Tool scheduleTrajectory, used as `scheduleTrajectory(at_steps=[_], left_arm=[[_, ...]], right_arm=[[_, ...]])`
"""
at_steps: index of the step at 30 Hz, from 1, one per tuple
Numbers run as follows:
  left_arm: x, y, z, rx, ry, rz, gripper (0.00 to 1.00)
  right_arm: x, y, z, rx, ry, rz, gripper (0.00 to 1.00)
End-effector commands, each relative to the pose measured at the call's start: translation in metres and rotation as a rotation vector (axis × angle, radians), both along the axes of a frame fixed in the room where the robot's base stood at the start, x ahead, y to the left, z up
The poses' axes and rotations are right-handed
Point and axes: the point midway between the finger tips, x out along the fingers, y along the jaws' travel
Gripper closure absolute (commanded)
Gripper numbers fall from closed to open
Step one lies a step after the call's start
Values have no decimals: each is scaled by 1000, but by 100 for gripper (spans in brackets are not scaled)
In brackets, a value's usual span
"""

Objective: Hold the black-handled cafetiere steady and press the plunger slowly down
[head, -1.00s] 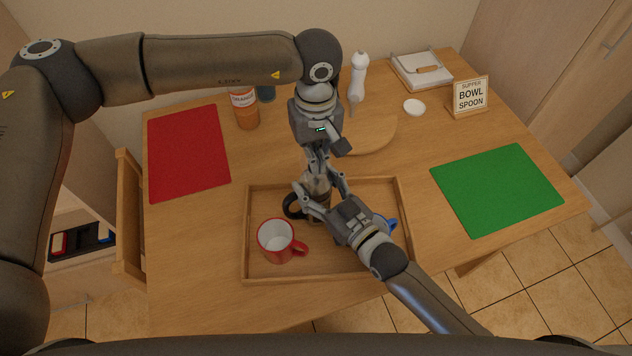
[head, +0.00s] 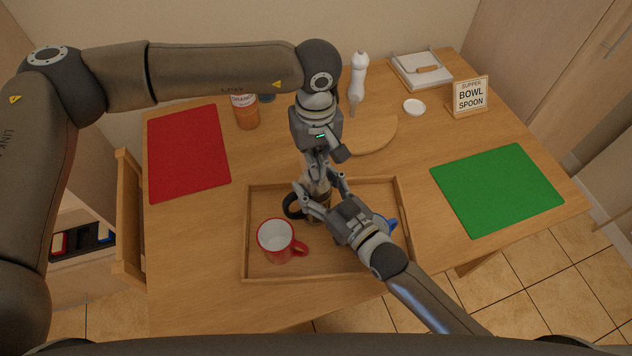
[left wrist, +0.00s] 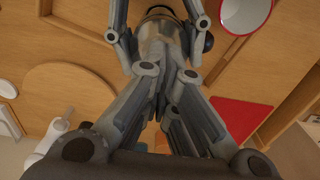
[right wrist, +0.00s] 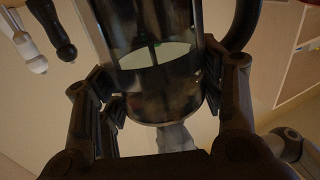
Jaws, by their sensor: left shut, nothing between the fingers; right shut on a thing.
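The cafetiere (head: 318,208) stands on the wooden tray (head: 340,262), mostly hidden by my grippers, with its black handle (head: 291,206) to the left. In the right wrist view its dark glass body (right wrist: 155,75) sits upside down in the picture, between the fingers of my right gripper (right wrist: 160,88), which is shut on it. My left gripper (head: 317,176) points down over the top of the cafetiere, shut with nothing between its fingers. In the left wrist view its fingertips (left wrist: 168,72) are over the lid area. The plunger knob is hidden, so contact cannot be told.
A red mug (head: 277,241) stands left of the cafetiere on the tray. A blue mug (head: 390,224) is partly hidden behind my right gripper.

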Motion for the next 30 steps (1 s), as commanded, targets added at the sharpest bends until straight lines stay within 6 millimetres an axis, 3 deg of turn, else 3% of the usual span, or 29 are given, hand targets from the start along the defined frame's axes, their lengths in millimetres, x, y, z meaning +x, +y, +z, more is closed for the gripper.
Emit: scheduleTrajectory(at_steps=[21,30], left_arm=[[1,0,59,-1,-3,1,100],[0,0,68,-1,-1,1,100]], right_arm=[[0,0,0,1,1,0,86],[0,0,0,1,0,0,86]])
